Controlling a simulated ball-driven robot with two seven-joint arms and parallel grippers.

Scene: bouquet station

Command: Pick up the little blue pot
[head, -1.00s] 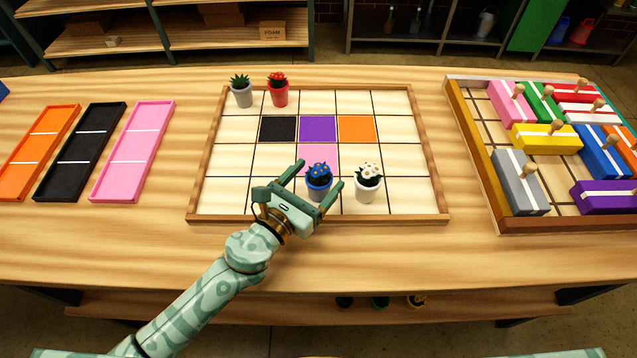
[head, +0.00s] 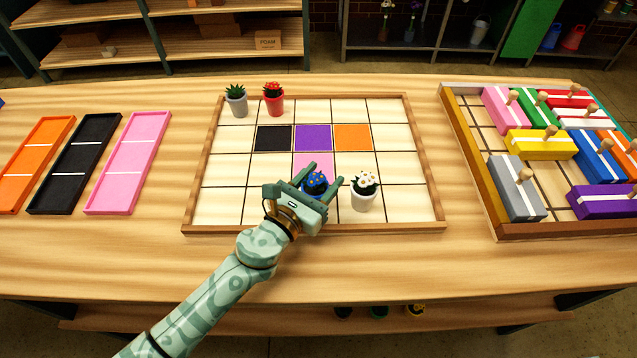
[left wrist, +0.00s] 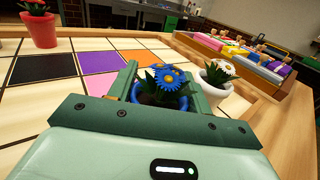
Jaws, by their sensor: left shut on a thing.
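The little blue pot (head: 316,184), with blue flowers, is between the fingers of my left gripper (head: 322,182) on the gridded board (head: 232,204). My left gripper is shut on it. In the left wrist view the blue flowers (left wrist: 167,78) rise between the two fingers, and the blue rim (left wrist: 140,94) shows below them. The gripper's body hides most of the pot, so I cannot tell whether its base touches the board. My right gripper is not in view.
A white pot (head: 363,196) stands close to the right of the left gripper. A grey pot (head: 237,103) and a red pot (head: 274,104) stand at the board's back left. Coloured trays lie left; a crate (head: 468,178) of coloured blocks stands right.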

